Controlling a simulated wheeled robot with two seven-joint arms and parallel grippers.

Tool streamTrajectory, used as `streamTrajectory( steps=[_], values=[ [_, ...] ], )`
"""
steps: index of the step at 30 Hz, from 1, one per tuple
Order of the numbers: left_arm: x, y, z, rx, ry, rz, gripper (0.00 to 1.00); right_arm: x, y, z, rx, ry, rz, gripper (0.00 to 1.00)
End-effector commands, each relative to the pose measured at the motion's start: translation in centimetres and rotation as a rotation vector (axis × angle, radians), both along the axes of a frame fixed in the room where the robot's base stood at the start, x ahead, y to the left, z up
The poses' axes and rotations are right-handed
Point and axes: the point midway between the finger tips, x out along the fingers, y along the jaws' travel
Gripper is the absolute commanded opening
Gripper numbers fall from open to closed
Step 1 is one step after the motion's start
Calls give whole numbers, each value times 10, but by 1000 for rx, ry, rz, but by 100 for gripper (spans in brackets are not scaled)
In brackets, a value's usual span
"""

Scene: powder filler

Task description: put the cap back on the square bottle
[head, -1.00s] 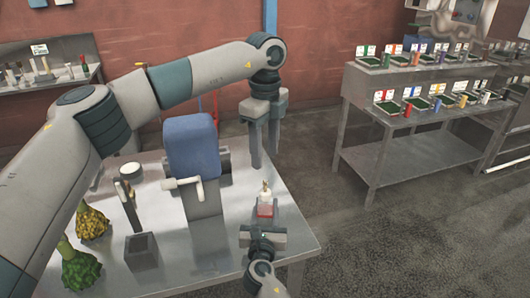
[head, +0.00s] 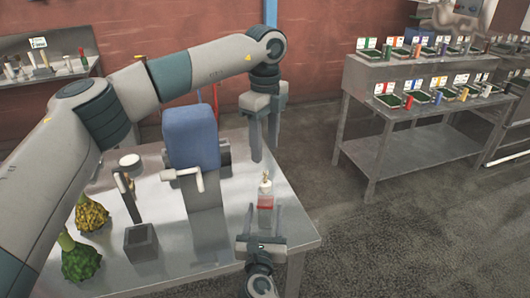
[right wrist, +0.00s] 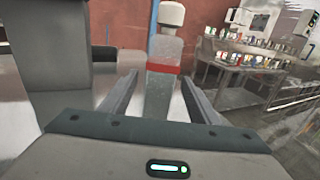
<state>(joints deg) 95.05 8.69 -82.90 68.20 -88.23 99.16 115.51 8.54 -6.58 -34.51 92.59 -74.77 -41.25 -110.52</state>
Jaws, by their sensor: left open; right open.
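The square bottle (head: 265,198) stands upright near the table's right edge, pale with a red band and a small tan tip. In the right wrist view the bottle (right wrist: 160,92) is centred between the fingers, with a pale rounded top above it; I cannot tell whether this is the cap. My right gripper (head: 264,212) is open, with its fingers low on either side of the bottle; it also shows in the right wrist view (right wrist: 160,85). My left gripper (head: 265,145) is open and empty, raised beyond the bottle. I cannot make out a separate cap.
A blue-topped machine with a white crank (head: 190,135) stands left of the bottle on the metal table (head: 185,240). A grey square cup (head: 141,243), a small stand with a round white top (head: 130,160) and two gourd-like objects (head: 80,262) are farther left. A shelf (head: 400,150) stands behind right.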

Motion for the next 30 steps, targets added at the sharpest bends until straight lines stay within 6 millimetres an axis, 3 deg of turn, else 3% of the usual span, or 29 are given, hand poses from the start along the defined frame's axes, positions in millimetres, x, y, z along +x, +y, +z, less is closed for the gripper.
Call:
streamTrajectory(
  steps=[9,15,21,30],
  values=[
    [0,0,-14,0,0,0,46,-66,5,-3,1,1,0,56],
    [0,0,-20,0,0,0,46,-96,8,-2,0,1,1,56],
    [0,0,-22,0,0,0,46,-109,8,-1,-1,0,-1,56],
    [0,0,-22,0,0,0,46,-110,8,0,-1,0,0,56]
  ],
)
